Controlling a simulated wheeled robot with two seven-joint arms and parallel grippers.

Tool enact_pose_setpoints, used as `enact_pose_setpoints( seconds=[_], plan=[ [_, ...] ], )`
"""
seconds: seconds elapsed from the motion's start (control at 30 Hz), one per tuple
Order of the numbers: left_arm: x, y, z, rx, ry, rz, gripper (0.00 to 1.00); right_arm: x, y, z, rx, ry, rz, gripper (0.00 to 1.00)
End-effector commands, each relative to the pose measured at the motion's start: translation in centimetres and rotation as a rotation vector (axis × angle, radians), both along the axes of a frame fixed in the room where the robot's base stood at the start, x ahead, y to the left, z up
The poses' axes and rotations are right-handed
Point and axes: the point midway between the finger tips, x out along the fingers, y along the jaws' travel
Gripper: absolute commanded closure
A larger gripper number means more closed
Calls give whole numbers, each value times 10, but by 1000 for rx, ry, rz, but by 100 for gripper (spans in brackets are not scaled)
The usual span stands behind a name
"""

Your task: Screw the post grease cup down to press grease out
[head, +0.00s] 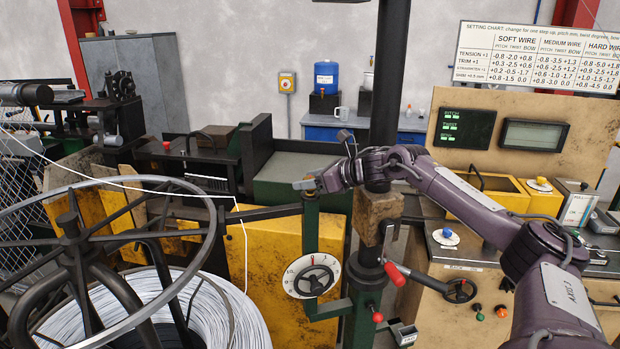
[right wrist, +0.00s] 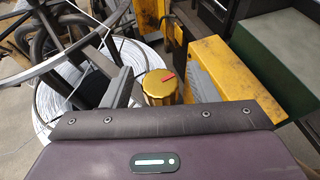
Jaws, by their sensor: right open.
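The post grease cup is a knurled brass cap (right wrist: 160,86) with a red mark on top, seen from above in the right wrist view. In the head view only a small brass part of it (head: 310,192) shows, on top of the green post (head: 311,230). My right gripper (head: 306,184) is open at the top of this post, with a grey finger beside the cup. I cannot tell whether the fingers touch the cup. The far finger is mostly hidden. My left gripper is not in view.
A large wire reel (head: 130,230) stands at the left. A white dial with a handwheel (head: 312,276) is on the post below. A thick dark column (head: 388,100) rises just right of the cup. A red-handled crank (head: 395,275) and the control desk (head: 465,262) are at the right.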

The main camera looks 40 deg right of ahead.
Motion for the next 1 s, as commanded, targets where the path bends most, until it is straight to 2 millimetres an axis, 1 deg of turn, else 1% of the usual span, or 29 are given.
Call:
enact_pose_setpoints(
  seconds=[0.03,0.3,0.37,0.53,0.67,0.87,1.0],
  plan=[
    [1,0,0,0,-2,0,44,0,0,0,0,0,0,49],
    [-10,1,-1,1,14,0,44,0,0,0,1,0,0,84],
    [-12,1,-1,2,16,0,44,0,0,0,1,0,0,91],
    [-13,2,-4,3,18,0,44,0,0,-1,1,0,-9,91],
    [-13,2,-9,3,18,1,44,0,1,-2,0,-1,-41,91],
    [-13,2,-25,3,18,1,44,-1,2,-4,-1,-3,-151,91],
    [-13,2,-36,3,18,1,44,0,2,-3,0,-4,-268,91]
  ],
)
